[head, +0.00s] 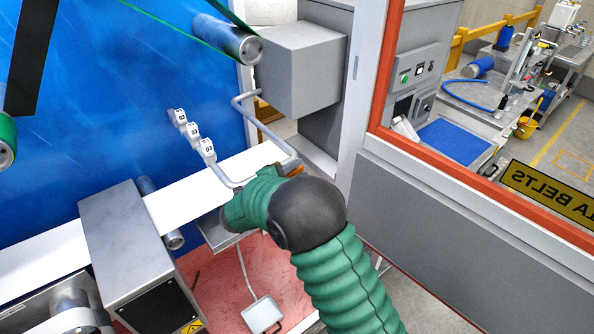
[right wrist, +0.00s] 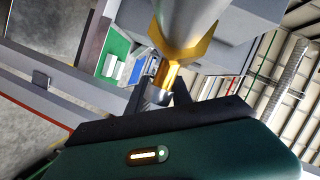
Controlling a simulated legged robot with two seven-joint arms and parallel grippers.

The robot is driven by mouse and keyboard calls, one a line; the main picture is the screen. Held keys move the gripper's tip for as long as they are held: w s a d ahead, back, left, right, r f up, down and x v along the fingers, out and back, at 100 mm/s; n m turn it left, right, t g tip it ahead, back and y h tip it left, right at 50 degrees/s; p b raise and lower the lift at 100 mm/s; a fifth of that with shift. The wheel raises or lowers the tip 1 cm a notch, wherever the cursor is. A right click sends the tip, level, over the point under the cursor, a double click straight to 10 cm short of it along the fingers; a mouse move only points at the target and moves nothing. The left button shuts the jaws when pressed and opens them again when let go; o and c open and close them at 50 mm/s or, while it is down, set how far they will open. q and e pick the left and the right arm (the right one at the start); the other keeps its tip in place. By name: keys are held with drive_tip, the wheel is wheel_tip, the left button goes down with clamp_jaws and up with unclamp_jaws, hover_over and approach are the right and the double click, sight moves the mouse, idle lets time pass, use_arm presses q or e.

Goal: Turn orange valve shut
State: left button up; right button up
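The orange valve (head: 291,169) shows in the head view as a small orange piece at the bent grey pipe, just beyond my right arm. In the right wrist view, the valve's orange-yellow body (right wrist: 178,46) hangs at the upper middle, with a silver end below it. My right gripper (right wrist: 158,98) has two dark fingers, apart, one on each side of that silver end. I cannot tell whether they touch it. In the head view, my green-sleeved right arm hides this gripper. My left gripper is in neither view.
Three numbered white tags (head: 193,132) stand left of the valve. A white belt (head: 180,199) runs below them. A red-edged window frame (head: 385,75) and grey panel (head: 465,217) stand at right.

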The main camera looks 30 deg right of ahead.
drive_tip(key=shift+a+r, duration=0.1)
drive_tip(key=shift+a, duration=0.15)
drive_tip(key=c, duration=0.5)
clamp_jaws()
idle(0.4)
